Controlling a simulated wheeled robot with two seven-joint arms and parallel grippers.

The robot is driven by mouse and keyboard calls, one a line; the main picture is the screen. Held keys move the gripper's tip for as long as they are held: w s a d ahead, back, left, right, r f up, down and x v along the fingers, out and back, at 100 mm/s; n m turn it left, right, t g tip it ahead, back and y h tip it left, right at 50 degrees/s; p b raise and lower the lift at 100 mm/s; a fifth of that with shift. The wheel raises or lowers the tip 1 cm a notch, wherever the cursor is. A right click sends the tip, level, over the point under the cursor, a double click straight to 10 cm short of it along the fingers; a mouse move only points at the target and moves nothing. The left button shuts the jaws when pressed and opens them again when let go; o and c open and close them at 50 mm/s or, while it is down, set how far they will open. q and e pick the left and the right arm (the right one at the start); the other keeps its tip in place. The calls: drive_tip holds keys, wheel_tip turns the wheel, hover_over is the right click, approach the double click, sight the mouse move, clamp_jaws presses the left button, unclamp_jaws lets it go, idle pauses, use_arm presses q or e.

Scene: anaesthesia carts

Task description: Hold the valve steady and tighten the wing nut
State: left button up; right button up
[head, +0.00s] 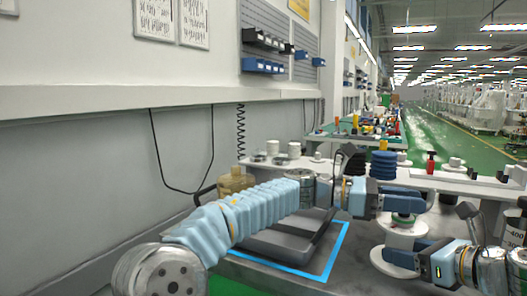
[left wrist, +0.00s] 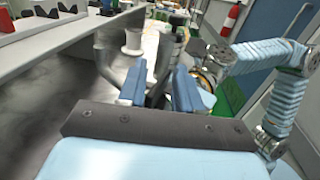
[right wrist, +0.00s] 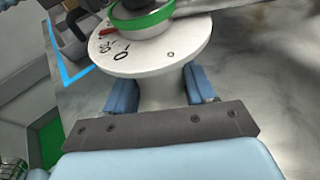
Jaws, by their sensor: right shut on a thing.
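The white valve (head: 399,243) stands on the dark bench in the head view, with a wide dial flange and a green ring (right wrist: 147,24) on top. The right wrist view shows markings and a small red pointer on the dial. My right gripper (right wrist: 161,88) is shut on the valve's white neck (right wrist: 162,95), below the flange. My left gripper (head: 412,201) is just above the valve's top in the head view. Its fingers are apart in the left wrist view (left wrist: 160,88). A dark part shows at the top edge of the right wrist view; I cannot make out the wing nut.
A dark grey tray (head: 262,246) lies inside a blue tape outline (head: 334,253) left of the valve. A brown jug (head: 235,181) stands behind my left arm. A pale shelf (head: 452,181) behind holds a dark blue ribbed part (head: 383,165) and a red item (head: 431,163).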

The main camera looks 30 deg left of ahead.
use_arm(q)
drive_tip(key=n+t+y, duration=0.1)
drive_tip(key=n+t, duration=0.1)
drive_tip(key=t, duration=0.1)
drive_tip(key=n+t+y, duration=0.1)
drive_tip(key=n+t, duration=0.1)
drive_tip(key=t, duration=0.1)
drive_tip(key=shift+s+n+t, duration=0.15)
drive_tip(key=shift+n+t, duration=0.15)
drive_tip(key=shift+t, duration=0.1)
drive_tip(key=v, duration=1.2)
drive_tip(key=w+a+r+n+t+y, duration=0.2)
drive_tip(key=a+n+t+y, duration=0.3)
drive_tip(key=n, duration=0.8)
drive_tip(key=w+a+r+n+t+y, duration=0.3)
drive_tip(key=a+r+n+t+y, duration=0.2)
drive_tip(key=a+n+y, duration=0.4)
drive_tip(key=shift+w+a+n, duration=0.3)
drive_tip(key=shift+a+n, duration=2.3)
drive_tip(key=shift+a, duration=0.2)
